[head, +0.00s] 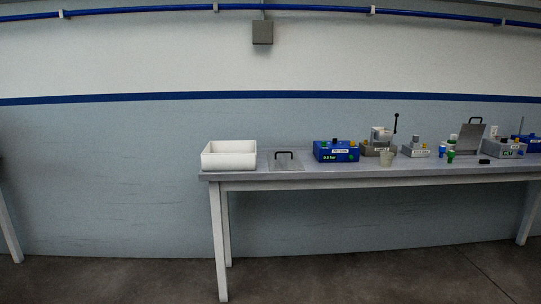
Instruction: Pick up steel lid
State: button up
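A flat square steel lid (286,166) with a black arched handle lies on the table, just right of the white tub. A second steel plate with a similar black handle (470,137) stands tilted farther right on the same table, among the devices. The picture alone does not tell which of the two is meant. My gripper is not in view.
A grey table (345,174) stands along the wall. A white tub (229,161) is at its left end. The floor (130,285) in front is clear.

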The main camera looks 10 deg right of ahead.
aim_at(277, 161)
jog(key=i, duration=0.6)
jog(key=i+u, duration=0.15)
jog(key=i, duration=1.1)
jog(key=i+l+u, duration=0.15)
jog(key=i, duration=0.5)
jog(key=i+l, duration=0.1)
jog(key=i, duration=0.5)
jog(key=u, duration=0.05)
